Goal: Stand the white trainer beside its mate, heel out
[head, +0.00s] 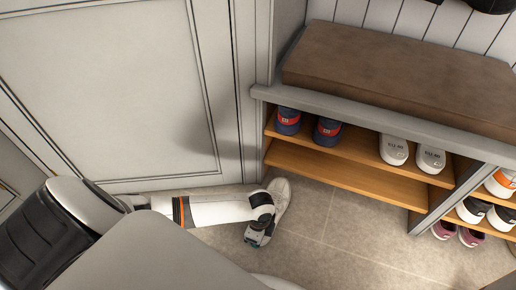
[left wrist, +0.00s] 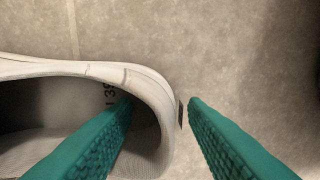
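A white trainer (head: 281,197) lies on the tiled floor in front of the low shelf, partly hidden by my left arm. My left gripper (head: 258,236) is at its near end. In the left wrist view, the white trainer's heel (left wrist: 158,88) sits between the green fingers of my left gripper (left wrist: 158,102). One finger is inside the shoe opening and the other outside the heel, with a gap to it. The gripper is open. Two pale trainers (head: 394,150) (head: 430,158) stand side by side on the upper shelf. My right gripper is not in view.
The bench's upper shelf (head: 355,150) also holds two navy and red shoes (head: 288,121). The lower shelf (head: 340,178) is bare in its left bay. The right bay holds orange-white (head: 501,182) and black shoes (head: 473,210), with maroon ones (head: 470,237) below. A panelled wall (head: 110,90) stands at left.

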